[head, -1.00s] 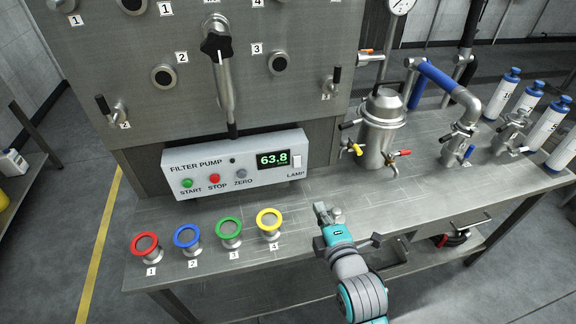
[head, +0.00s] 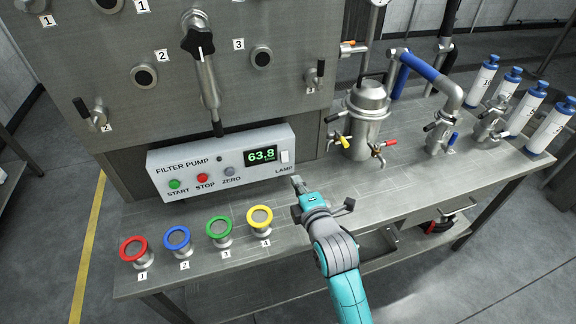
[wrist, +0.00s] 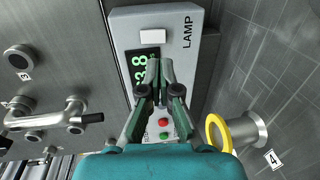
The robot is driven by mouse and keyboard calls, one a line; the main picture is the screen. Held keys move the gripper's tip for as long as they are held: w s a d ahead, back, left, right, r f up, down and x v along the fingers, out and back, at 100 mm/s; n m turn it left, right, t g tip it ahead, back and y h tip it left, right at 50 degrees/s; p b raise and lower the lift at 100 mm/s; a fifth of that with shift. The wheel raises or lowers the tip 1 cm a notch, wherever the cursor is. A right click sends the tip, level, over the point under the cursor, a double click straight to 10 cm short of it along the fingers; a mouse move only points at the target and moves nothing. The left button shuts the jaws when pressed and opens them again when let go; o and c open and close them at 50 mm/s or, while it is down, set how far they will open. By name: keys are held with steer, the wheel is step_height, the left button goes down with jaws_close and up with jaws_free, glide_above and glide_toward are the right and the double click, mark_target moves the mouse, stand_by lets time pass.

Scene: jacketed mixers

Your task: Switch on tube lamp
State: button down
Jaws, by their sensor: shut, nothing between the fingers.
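The filter pump box (head: 205,172) is light grey and stands on the steel bench against the panel. Its white lamp switch (head: 285,157) is at the right end, above the word LAMP. In the wrist view the lamp switch (wrist: 152,36) is a white rectangle beyond my fingertips, beside the green display (wrist: 140,70). My gripper (head: 297,182) is shut and empty, just in front of the box's right end and apart from the switch as far as I can tell. In the wrist view my gripper (wrist: 158,68) overlaps the display. No tube lamp is identifiable.
Green start (head: 174,184) and red stop (head: 202,178) buttons sit left on the box. Several coloured-ring fittings, including a yellow one (head: 260,217), stand along the bench front. A steel vessel (head: 366,115) with taps stands to the right. Bare bench lies between.

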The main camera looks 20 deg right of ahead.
mark_target(285, 161)
steer(key=w, duration=0.2)
steer(key=w+f, duration=0.1)
steer(key=w, duration=0.5)
steer(key=shift+w+f, duration=0.1)
steer(key=shift+f, duration=0.1)
steer(key=shift+w+f, duration=0.1)
steer(key=shift+w, duration=0.2)
steer(key=shift+s, duration=0.1)
